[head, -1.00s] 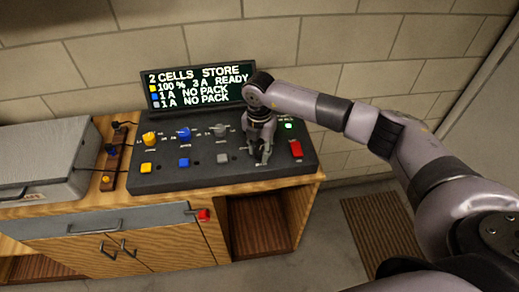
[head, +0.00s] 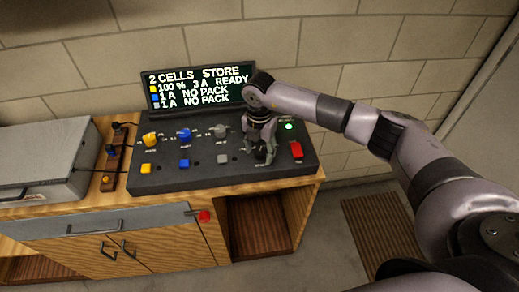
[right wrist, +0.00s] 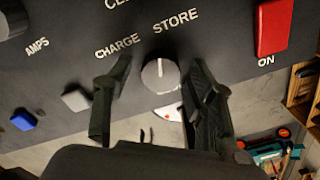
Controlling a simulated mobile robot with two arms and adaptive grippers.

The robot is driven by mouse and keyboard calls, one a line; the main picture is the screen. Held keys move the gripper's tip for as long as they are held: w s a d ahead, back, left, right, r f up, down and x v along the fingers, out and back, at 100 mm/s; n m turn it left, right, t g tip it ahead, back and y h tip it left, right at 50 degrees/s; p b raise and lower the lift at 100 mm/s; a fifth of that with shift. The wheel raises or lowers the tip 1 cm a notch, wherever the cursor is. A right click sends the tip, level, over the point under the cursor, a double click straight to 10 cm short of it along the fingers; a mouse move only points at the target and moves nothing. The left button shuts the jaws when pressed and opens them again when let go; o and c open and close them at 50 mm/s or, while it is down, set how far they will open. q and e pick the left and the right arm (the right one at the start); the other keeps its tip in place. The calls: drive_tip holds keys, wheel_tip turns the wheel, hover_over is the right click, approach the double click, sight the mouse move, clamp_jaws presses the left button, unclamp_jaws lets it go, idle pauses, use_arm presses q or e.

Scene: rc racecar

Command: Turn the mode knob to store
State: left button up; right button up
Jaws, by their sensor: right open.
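The mode knob (right wrist: 160,75) is a grey round knob with a pale pointer line, on the dark panel beside the CHARGE and STORE labels. In the right wrist view its line points up toward the lettering, close to STORE. My right gripper (right wrist: 157,82) is open, with one finger on each side of the knob and small gaps visible. In the head view the right gripper (head: 262,158) stands over the right part of the panel and hides the knob. The display (head: 202,86) reads "2 CELLS STORE" on its top line. My left gripper is not in view.
The charger panel (head: 200,181) also carries yellow, blue and grey knobs and buttons. A red ON switch (right wrist: 273,27) and a lit green lamp (head: 288,126) are right of the gripper. A grey case (head: 40,150) stands at the left of the wooden bench.

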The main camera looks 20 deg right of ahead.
sight(259, 152)
wheel_tip(259, 152, up, 12)
idle(0.4)
idle(0.3)
